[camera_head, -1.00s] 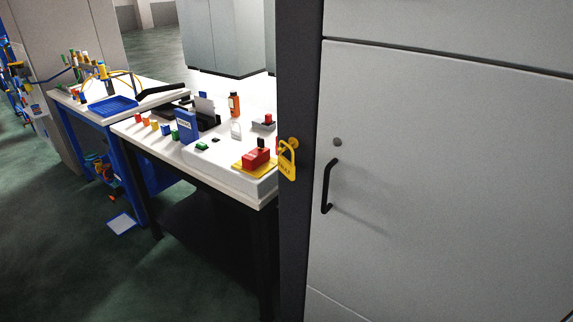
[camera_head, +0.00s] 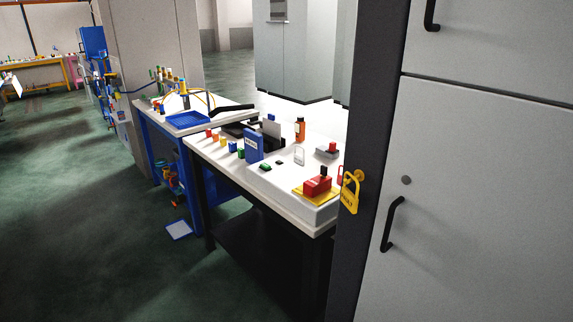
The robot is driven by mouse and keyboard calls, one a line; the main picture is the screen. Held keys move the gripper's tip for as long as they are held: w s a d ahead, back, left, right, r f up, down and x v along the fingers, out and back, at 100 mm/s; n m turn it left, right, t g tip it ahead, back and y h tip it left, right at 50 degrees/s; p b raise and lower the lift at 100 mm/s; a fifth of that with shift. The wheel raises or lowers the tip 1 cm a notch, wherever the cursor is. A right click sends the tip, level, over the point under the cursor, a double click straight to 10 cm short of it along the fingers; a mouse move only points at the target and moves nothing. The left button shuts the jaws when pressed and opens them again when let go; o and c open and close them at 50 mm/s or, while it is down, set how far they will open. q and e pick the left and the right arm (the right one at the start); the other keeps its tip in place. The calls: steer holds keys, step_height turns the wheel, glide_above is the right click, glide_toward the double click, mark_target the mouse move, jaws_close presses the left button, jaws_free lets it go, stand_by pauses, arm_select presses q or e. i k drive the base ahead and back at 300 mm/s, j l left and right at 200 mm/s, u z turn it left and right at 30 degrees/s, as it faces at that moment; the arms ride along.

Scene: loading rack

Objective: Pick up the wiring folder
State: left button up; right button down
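A blue upright folder-like object (camera_head: 254,146) with a small white label stands on the white worktable (camera_head: 320,231), left of its middle. The label is too small to read, so I cannot confirm that it is the wiring folder. A flat pale sheet or panel with a blue edge (camera_head: 179,230) lies on the floor at the left of the table. Neither of my grippers is in view.
A grey cabinet (camera_head: 480,190) with black handles fills the right side. A yellow padlock tag (camera_head: 350,195) hangs at its dark post. A blue bench (camera_head: 145,130) with a blue tray (camera_head: 187,119) adjoins the table. Green floor (camera_head: 90,240) is open at left.

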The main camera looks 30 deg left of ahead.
mark_target(253, 141)
steer(key=i+j+u, duration=0.1)
steer(key=i+j, duration=0.25)
steer(key=j, duration=0.25)
steer(key=i+j+u, duration=0.15)
steer(key=i+j, duration=0.2)
steer(key=j, duration=0.25)
steer(key=i+j+u, duration=0.1)
steer(key=i+j, duration=0.3)
steer(key=j, duration=0.1)
